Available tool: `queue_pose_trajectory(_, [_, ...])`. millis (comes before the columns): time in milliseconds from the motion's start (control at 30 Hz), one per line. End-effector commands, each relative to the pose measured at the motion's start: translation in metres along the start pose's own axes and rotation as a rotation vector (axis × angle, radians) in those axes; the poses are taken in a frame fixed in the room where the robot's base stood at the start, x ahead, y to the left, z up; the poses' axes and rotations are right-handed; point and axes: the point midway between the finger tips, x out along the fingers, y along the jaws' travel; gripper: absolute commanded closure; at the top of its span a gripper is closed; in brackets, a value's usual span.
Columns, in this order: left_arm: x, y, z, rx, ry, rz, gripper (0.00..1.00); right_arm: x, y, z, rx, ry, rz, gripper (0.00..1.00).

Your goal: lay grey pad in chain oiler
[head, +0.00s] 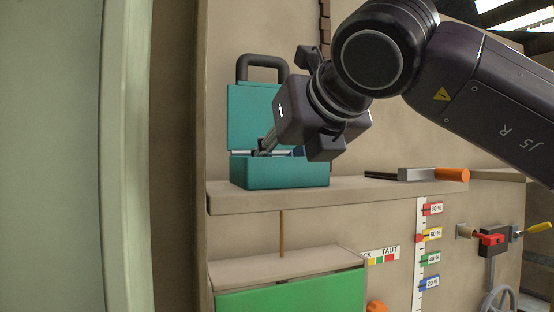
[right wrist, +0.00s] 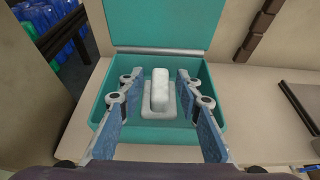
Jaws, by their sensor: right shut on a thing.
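The chain oiler (head: 283,174) is a teal open box on a wooden shelf, with its lid raised at the back and a dark handle on top. Its lid also shows in the right wrist view (right wrist: 160,22). The pale grey pad (right wrist: 160,92), a flat base with a raised block, is in the box's opening between my right fingers. Whether it touches the box floor is unclear. My right gripper (head: 264,146) reaches into the box from the right and is shut on the pad. The pad is hidden in the head view. My left gripper is not in view.
The shelf (head: 400,189) holds a tool with an orange handle (head: 452,174) to the right of the box. Below are a green panel (head: 290,292), a percent scale (head: 421,250) and a red clamp-like fitting (head: 492,239). A pale green post (head: 125,150) stands at left.

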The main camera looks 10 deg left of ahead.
Motion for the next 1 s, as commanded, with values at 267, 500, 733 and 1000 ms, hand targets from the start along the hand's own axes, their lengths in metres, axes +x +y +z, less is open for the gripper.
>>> queue_pose_trajectory(267, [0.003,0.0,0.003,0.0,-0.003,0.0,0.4,0.001,0.0,-0.002,0.0,0.0,0.0,0.58])
queue_pose_trajectory(500, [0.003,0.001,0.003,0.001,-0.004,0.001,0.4,0.001,0.0,-0.002,-0.001,0.0,0.0,0.51])
queue_pose_trajectory(733, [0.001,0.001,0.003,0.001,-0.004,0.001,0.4,-0.003,0.0,0.001,-0.001,-0.001,0.0,0.51])
queue_pose_trajectory(1000, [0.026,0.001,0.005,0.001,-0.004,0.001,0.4,-0.056,0.0,-0.002,0.0,-0.005,-0.001,0.51])
